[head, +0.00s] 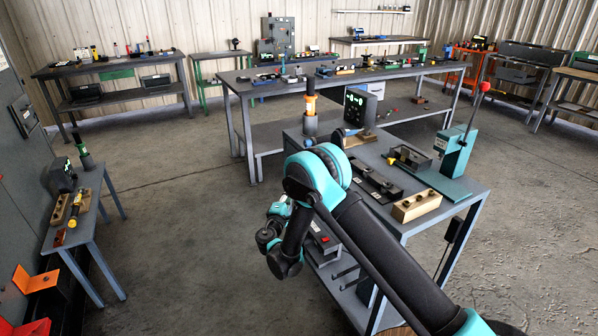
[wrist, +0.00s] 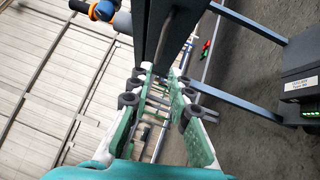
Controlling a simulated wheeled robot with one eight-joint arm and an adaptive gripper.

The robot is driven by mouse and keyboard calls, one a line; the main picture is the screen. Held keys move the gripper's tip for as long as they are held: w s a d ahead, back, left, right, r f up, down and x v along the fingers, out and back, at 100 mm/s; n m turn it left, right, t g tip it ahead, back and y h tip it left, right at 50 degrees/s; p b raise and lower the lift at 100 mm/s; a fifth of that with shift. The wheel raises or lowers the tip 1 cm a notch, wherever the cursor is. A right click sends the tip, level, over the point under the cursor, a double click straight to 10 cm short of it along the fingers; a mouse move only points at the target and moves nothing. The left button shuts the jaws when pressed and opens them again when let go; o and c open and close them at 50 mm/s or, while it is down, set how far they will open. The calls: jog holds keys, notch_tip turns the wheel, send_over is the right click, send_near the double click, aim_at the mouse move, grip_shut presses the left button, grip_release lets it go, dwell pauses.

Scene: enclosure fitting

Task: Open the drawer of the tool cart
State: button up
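The tool cart (head: 450,190) is the grey workbench-like unit right of centre in the head view. Dark bar handles (head: 345,272) show on its near side, partly hidden by my arm. In the wrist view a dark panel (wrist: 152,45) with a black bar (wrist: 178,28) fills the top middle; I cannot tell for sure which drawer it is. My gripper (wrist: 163,84) shows there with its two green fingers apart and nothing visibly held between them. The bar lies beyond the fingertips. In the head view my wrist is left of the cart and the fingers are hidden.
A wooden block (head: 416,205) and a teal press (head: 455,150) stand on top. A long bench (head: 240,85) is behind. A small side table (head: 85,225) stands left, with open floor between.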

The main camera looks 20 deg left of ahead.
jog(key=w, duration=0.4)
jog(key=w+r, duration=0.1)
jog(key=w, duration=0.4)
jog(key=w+a, duration=0.1)
jog(key=w, duration=0.3)
jog(key=shift+w+r, duration=0.3)
jog(key=shift+r, duration=0.1)
jog(key=shift+c, duration=0.3)
grip_shut()
